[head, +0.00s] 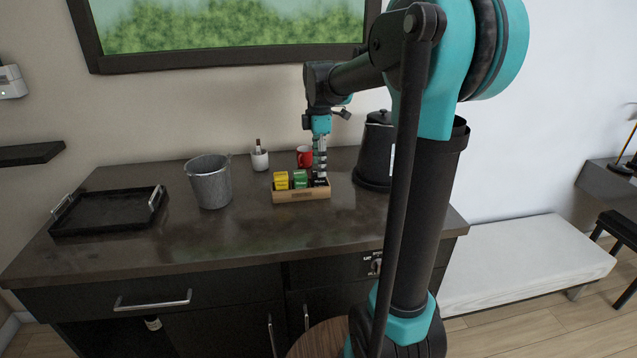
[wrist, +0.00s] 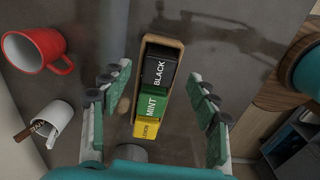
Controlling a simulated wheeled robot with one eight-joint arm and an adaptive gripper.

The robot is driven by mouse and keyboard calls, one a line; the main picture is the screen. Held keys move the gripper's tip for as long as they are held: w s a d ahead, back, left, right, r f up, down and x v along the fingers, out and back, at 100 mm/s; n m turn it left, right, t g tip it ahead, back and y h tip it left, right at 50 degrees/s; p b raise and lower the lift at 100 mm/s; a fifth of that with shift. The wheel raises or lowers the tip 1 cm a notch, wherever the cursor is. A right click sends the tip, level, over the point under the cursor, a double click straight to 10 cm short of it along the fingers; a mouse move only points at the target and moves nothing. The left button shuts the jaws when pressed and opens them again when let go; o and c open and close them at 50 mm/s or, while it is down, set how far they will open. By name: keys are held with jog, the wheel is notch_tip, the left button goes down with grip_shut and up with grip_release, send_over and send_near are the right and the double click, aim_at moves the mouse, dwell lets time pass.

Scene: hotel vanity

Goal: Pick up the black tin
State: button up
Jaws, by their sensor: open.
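The black tin (wrist: 159,71), labelled BLACK, sits in one end of a small wooden tray (head: 295,197) on the dark counter. In the head view the black tin (head: 320,182) is at the right end, partly hidden by my gripper (head: 320,165). A green tin labelled MINT (wrist: 152,104) stands in the middle, and a yellow tin labelled LEMON (wrist: 147,129) is at the other end. In the wrist view my gripper (wrist: 160,98) is open and empty, its fingers apart on either side of the tray. It points down above the tins.
A metal bucket (head: 210,182) and a black tray (head: 108,212) are to the left. A black lidded container (head: 375,155) is close on the right. The counter front is clear.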

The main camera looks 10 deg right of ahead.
aim_at(319, 182)
jog(key=shift+a+f, duration=0.1)
jog(key=shift+f, duration=1.75)
jog(key=c, duration=1.3)
